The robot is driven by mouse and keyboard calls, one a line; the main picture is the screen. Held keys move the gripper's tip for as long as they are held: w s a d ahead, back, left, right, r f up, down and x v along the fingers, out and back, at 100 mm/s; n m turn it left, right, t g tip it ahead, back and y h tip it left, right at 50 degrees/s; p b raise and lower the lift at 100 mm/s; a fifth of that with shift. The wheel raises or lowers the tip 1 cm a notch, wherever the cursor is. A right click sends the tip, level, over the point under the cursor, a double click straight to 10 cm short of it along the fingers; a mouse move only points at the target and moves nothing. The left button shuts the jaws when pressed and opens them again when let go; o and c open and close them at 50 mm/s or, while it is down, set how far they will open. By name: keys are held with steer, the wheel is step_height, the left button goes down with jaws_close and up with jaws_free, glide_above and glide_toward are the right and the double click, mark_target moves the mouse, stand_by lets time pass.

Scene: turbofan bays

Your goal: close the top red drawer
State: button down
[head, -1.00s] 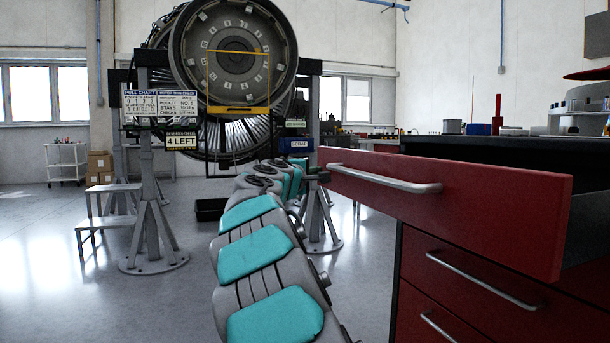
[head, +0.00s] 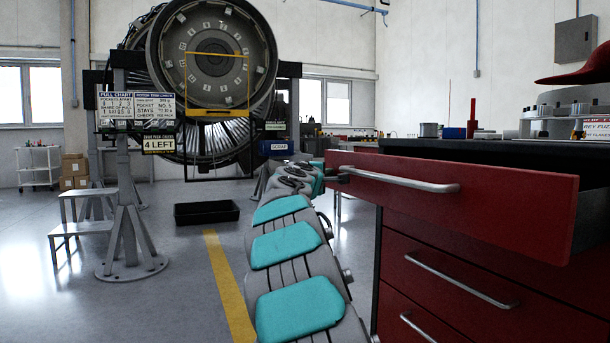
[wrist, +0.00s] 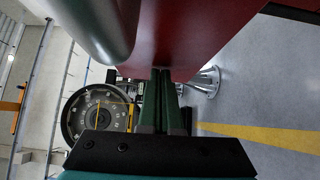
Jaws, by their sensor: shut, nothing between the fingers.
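The top red drawer (head: 520,206) juts out from the red cabinet (head: 395,240) in the head view, with its side wall showing at the right. Its silver bar handle (head: 400,180) runs along the front. My gripper (head: 338,175) is at the far left end of the drawer front, small and partly hidden behind my arm. In the wrist view my gripper (wrist: 164,75) is shut and empty, with its tips close against the red drawer front (wrist: 195,35). The handle (wrist: 95,25) looms large at upper left. I cannot tell whether the tips touch the drawer.
Lower drawers (head: 450,270) with silver handles look shut. The dark worktop (head: 460,150) holds bottles and a red object. A turbofan engine (head: 215,70) on a stand (head: 130,230), a step stool (head: 75,220) and a black tray (head: 206,212) stand left. The floor between is clear.

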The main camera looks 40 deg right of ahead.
steer(key=s+d+p, duration=0.1)
steer(key=d+p, duration=0.1)
steer(key=d, duration=0.5)
steer(key=s+d+p, duration=0.2)
steer(key=d, duration=0.5)
steer(key=s+d+p, duration=0.2)
steer(key=d, duration=0.5)
steer(key=shift+s+d+r, duration=0.1)
steer(key=shift+d, duration=0.05)
steer(key=shift+s+d+p, duration=0.15)
steer(key=shift+d+p, duration=0.25)
steer(key=shift+d, duration=0.3)
steer(key=shift+a+f+b, duration=0.3)
steer(key=shift+b, duration=0.05)
steer(key=a, duration=0.1)
steer(key=w+a+b, duration=0.1)
steer(key=a, duration=0.1)
steer(key=shift+b, duration=0.3)
steer(key=b+v, duration=0.1)
steer(key=v, duration=0.2)
steer(key=b+v, duration=0.1)
steer(key=v, duration=0.2)
steer(key=b+v, duration=0.1)
steer(key=v, duration=0.2)
steer(key=shift+w+a+r+b, duration=0.25)
steer(key=shift+a+b, duration=0.05)
steer(key=shift+s+a+f, duration=0.1)
steer(key=shift+s+a, duration=0.2)
steer(key=shift+a, duration=0.15)
